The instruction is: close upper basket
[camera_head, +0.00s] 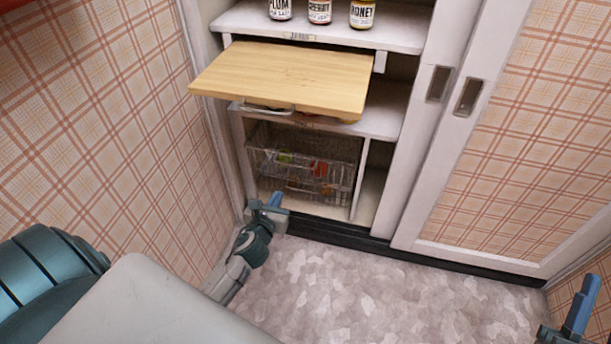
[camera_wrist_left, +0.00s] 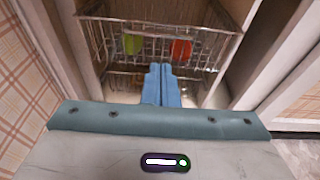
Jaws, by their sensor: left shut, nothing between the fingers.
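The upper wire basket (camera_head: 302,143) sits in the lower left compartment of the cabinet, under the wooden board. It holds a green item and a red item, and it shows large in the left wrist view (camera_wrist_left: 205,30). How far it stands out is hard to tell. A lower wire rack or basket shows beneath it (camera_wrist_left: 118,82). My left gripper (camera_head: 274,201) is low in front of the compartment's left side; its blue fingers (camera_wrist_left: 162,78) are together and empty, pointing toward the baskets. My right gripper (camera_head: 582,303) is at the lower right, partly cut off, far from the basket.
A wooden board (camera_head: 285,78) juts out above the basket. Several labelled jars (camera_head: 320,11) stand on the top shelf (camera_head: 230,22). A plaid sliding door (camera_head: 520,150) covers the cabinet's right side. A plaid wall (camera_head: 100,120) is close on the left. The floor (camera_head: 370,290) in front is clear.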

